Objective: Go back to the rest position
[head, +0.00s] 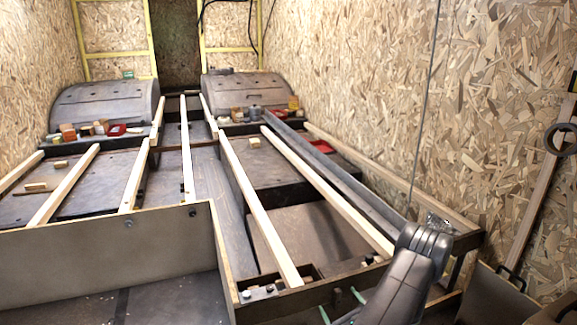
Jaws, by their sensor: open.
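My gripper (340,305) shows at the bottom edge, right of centre, as two green-tipped fingers that stand apart. It is open, and I see nothing between the fingers. Most of it is hidden below the edge of the picture. The dark grey link of my arm rises just to its right. The fingers appear in front of the near end of the wooden frame (300,301); I cannot tell whether they touch it.
Two grey wheel arches, left (105,101) and right (245,88), stand at the back with small boxes and red trays (117,130) before them. Long pale beams (262,215) run across the dark floor panels. A chipboard wall (480,110) closes the right side.

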